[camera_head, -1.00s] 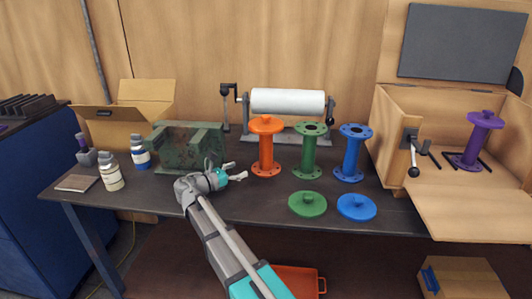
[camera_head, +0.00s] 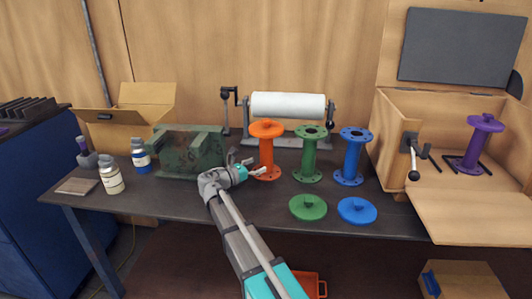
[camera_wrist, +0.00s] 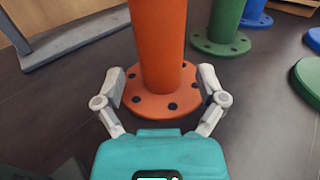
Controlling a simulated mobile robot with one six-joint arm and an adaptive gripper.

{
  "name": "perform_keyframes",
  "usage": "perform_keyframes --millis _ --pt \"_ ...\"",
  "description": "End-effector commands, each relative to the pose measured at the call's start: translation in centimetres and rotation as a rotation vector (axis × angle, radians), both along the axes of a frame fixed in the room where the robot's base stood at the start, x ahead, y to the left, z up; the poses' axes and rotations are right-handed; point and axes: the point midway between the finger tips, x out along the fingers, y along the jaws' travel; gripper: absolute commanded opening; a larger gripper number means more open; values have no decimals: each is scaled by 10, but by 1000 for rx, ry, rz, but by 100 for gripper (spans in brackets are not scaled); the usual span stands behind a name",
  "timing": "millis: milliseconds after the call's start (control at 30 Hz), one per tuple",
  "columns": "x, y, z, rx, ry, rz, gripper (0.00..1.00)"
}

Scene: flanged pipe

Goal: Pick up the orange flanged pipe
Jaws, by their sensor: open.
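The orange flanged pipe (camera_head: 266,150) stands upright on the dark bench, with an orange lid on its top flange. My gripper (camera_head: 255,167) is open at the pipe's lower left in the head view. In the wrist view the orange pipe (camera_wrist: 158,45) rises between the two spread fingers of my gripper (camera_wrist: 160,88), just above its bolted bottom flange. The fingers stand on either side of the pipe with a gap showing. The pipe's top is out of the wrist view.
A green pipe (camera_head: 309,155) and a blue pipe (camera_head: 351,157) stand to the right. A green lid (camera_head: 308,208) and a blue lid (camera_head: 357,211) lie in front of them. A green metal block (camera_head: 186,150) stands left. A paper roll (camera_head: 288,105) is behind. A wooden box (camera_head: 392,150) stands right.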

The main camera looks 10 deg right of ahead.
Motion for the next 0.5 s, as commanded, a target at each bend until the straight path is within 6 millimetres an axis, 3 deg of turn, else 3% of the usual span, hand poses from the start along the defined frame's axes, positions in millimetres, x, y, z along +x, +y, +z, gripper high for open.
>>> perform_keyframes --millis 500 --pt "5 -10 0 0 0 0 90"
